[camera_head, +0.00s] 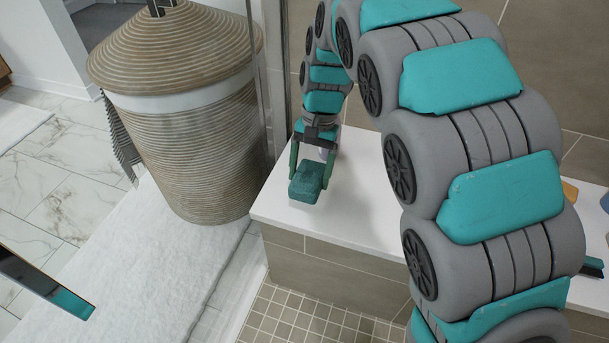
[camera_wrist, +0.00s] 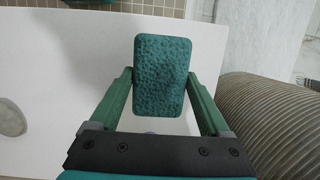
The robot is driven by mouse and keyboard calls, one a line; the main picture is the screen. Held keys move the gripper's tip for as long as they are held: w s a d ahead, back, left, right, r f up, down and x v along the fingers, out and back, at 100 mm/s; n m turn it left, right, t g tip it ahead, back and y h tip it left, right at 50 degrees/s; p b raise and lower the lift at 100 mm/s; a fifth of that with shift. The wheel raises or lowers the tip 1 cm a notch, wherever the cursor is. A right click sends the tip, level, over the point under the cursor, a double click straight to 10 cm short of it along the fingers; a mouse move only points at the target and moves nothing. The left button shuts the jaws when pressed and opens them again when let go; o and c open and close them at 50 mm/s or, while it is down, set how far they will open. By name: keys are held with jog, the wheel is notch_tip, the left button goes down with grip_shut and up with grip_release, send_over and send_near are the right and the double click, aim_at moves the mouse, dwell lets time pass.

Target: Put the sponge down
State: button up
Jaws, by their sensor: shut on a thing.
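The sponge (camera_head: 308,183) is a teal-green block with a rough surface. My gripper (camera_head: 309,175) is shut on it, with one green finger on each side. In the wrist view the sponge (camera_wrist: 160,75) sits between the two fingertips (camera_wrist: 160,82), its long side pointing away from the wrist. In the head view it is over the left end of the white bench top (camera_head: 350,212), near the front edge. I cannot tell whether its underside touches the bench.
A ribbed woven basket with a lid (camera_head: 180,120) stands close to the bench's left end. A white mat (camera_head: 165,255) lies on the floor beside it. Some items, one orange (camera_head: 570,191), are on the bench behind my arm.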

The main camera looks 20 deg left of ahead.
aim_at(305, 177)
jog(key=shift+w+a+f, duration=0.1)
jog(key=shift+w+a, duration=0.7)
jog(key=shift+w, duration=0.05)
jog(key=shift+f, duration=1.75)
jog(key=shift+f, duration=0.1)
jog(key=o, duration=1.3)
jog(key=v, duration=1.1)
jog(key=shift+r, duration=0.6)
jog(key=shift+d, duration=0.1)
